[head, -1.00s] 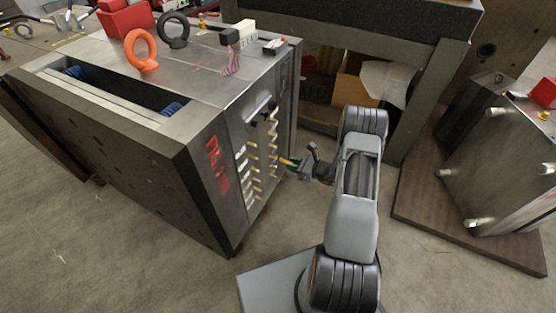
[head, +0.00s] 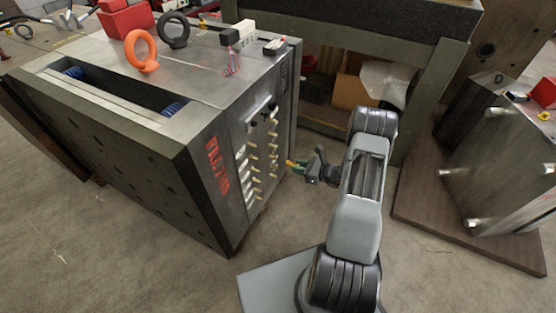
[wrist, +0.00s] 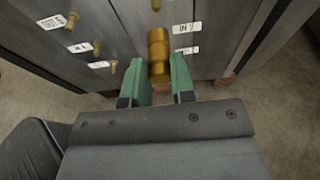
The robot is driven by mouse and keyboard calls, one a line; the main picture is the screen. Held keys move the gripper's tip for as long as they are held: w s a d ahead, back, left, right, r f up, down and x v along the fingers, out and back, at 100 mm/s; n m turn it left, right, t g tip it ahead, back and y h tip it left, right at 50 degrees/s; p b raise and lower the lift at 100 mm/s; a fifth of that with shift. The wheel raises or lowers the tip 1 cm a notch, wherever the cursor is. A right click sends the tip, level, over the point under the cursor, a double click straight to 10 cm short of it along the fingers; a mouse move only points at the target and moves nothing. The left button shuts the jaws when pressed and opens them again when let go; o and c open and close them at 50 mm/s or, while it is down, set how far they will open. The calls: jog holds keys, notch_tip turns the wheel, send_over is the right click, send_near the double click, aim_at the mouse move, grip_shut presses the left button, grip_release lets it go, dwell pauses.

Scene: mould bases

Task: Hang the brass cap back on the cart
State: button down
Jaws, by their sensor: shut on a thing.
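My gripper (wrist: 160,82) has green fingers, closed on the sides of the brass cap (wrist: 158,48). The cap is a stepped gold cylinder pointing away from my wrist, toward the labelled face of the steel mould block (wrist: 115,30). In the head view my gripper (head: 298,166) is just right of that block (head: 130,130), with the cap's small yellow end (head: 289,162) showing. A gap seems to lie between the cap and the fittings. A brass fitting (wrist: 156,5) shows beyond the cap. I cannot make out a cart for certain.
Several brass fittings (head: 252,170) stick out of the block's face. An orange ring (head: 141,51) and a dark ring (head: 173,30) stand on its top. A bench (head: 425,75) stands behind, and another block (head: 500,165) sits on a board at right. Floor in front is clear.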

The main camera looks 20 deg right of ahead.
jog(key=shift+f+v, duration=0.25)
jog(key=shift+v, duration=0.8)
jog(key=shift+f+v, duration=0.25)
jog(key=shift+v, duration=0.85)
jog(key=shift+r, duration=0.1)
